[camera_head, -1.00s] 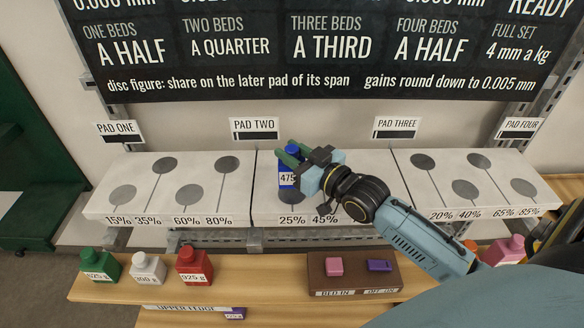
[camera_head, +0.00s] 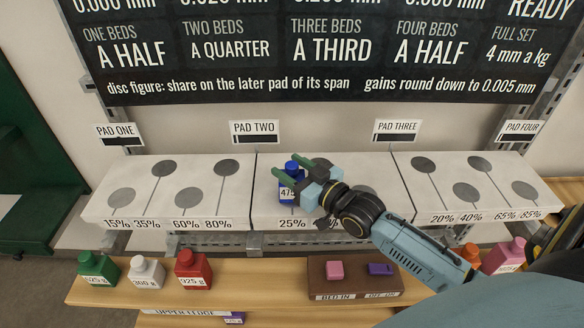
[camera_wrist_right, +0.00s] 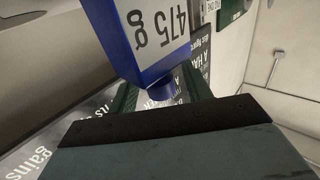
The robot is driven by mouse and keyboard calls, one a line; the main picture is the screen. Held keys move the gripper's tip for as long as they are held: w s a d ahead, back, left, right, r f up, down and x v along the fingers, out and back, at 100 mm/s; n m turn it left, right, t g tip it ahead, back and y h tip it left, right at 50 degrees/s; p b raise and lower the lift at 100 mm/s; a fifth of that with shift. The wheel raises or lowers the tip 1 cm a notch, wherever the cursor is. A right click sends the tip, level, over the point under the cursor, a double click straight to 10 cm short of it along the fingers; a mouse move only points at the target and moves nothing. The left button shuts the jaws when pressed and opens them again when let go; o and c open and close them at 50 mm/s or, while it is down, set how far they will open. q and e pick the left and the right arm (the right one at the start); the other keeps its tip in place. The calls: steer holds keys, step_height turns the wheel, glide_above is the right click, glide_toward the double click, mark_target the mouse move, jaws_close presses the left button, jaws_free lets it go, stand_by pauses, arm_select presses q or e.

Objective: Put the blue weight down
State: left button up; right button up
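The blue weight (camera_head: 287,196), labelled 475, stands upright on the pad two block (camera_head: 266,209), above the 25% mark. The disc there is hidden behind or under it. My right gripper (camera_head: 292,172) is around the weight's top, one green finger in front and one behind. The fingers look spread, with the blue cap between them. In the right wrist view, the weight (camera_wrist_right: 150,40) shows its 475 g label, and gaps show between its narrow neck and the green fingers. My left gripper is not in view.
Green (camera_head: 98,270), white (camera_head: 147,272) and red (camera_head: 193,270) weights stand on the wooden shelf at the front left. A brown box (camera_head: 350,285) with pink and purple buttons sits nearer the middle. Orange and pink weights stand at the right, by my arm.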

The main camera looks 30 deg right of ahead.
steer(key=shift+r, duration=0.1)
steer(key=shift+s, duration=0.15)
steer(key=v, duration=1.1)
steer(key=shift+s, duration=0.35)
